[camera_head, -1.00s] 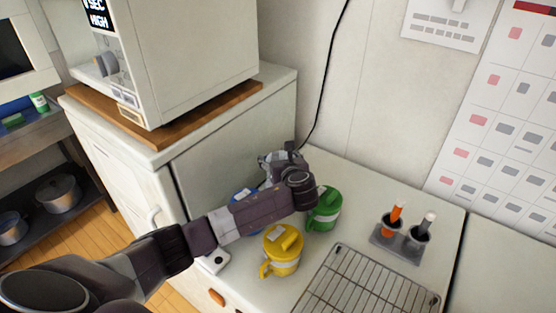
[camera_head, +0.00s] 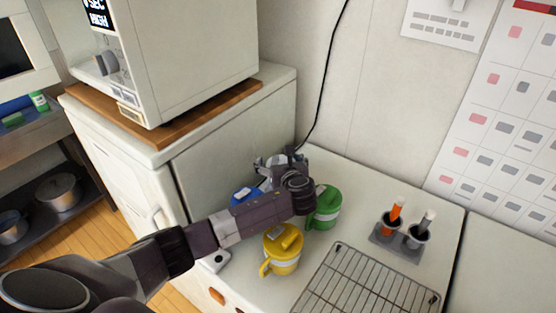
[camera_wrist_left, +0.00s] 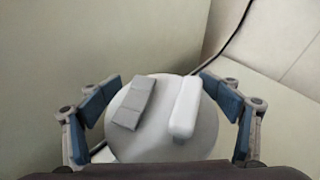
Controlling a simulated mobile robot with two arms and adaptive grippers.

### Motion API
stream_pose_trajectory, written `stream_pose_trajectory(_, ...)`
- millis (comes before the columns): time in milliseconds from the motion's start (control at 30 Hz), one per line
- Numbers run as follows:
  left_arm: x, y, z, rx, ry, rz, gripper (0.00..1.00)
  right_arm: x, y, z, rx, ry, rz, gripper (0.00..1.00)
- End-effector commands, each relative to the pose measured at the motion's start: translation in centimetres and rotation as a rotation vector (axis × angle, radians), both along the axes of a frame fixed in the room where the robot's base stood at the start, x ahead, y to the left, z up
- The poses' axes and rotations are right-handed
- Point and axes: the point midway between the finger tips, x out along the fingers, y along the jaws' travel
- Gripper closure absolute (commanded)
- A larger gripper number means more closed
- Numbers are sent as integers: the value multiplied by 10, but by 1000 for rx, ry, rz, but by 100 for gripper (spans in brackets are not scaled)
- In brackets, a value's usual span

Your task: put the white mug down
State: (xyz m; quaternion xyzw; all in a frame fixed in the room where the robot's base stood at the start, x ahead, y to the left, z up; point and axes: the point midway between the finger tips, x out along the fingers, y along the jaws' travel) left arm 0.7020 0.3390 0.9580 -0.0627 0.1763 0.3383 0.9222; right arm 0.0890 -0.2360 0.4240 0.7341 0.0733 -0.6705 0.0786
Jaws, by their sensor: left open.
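The white mug shows in the left wrist view as a round white lid (camera_wrist_left: 160,143) with a raised white bar and a grey label. My left gripper (camera_wrist_left: 160,105) is open, with one blue-padded finger on each side of the mug. I cannot tell whether the pads touch it. In the head view my left gripper (camera_head: 280,163) is at the back of the counter, by the cabinet side. There the gripper and wrist hide the white mug, so its base and the surface under it cannot be seen. My right gripper is in neither view.
A green mug (camera_head: 325,212) stands just right of my wrist, and a yellow mug (camera_head: 284,262) nearer the front. A blue mug (camera_head: 240,194) is partly hidden behind my forearm. A wire rack (camera_head: 345,290) and a holder with two cups (camera_head: 395,244) lie to the right.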

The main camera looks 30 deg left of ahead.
Motion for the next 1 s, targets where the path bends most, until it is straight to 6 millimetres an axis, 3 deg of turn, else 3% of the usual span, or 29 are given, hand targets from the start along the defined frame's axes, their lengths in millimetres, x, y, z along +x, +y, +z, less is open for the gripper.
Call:
stream_pose_trajectory(267,-9,-9,7,-1,-2,-2,20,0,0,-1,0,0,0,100)
stream_pose_trajectory(700,-67,-58,36,-4,-2,-3,20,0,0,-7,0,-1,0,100)
stream_pose_trajectory(1000,-85,-72,46,0,0,1,20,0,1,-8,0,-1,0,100)
